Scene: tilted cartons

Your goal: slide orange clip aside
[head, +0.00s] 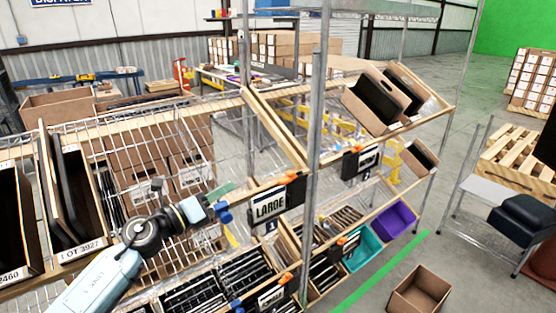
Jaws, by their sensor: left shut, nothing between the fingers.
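An orange clip (290,177) sits on the shelf rail at the top right of the black-and-white "LARGE" sign (269,204). A blue clip (224,212) is at the left of that sign. My left arm reaches in from the lower left, and my left gripper (212,208) is close to the blue clip, left of the sign and apart from the orange clip. It is shut and empty; its fingertips are small and partly hard to make out. Other orange clips sit by the sign on the right (361,162) and the lower signs. My right gripper is out of view.
A metal upright (314,130) stands just right of the orange clip. Tilted cartons (375,100) and wire dividers fill the shelves. Teal (364,250) and purple (395,221) bins sit lower right. An open carton (420,291) stands on the floor.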

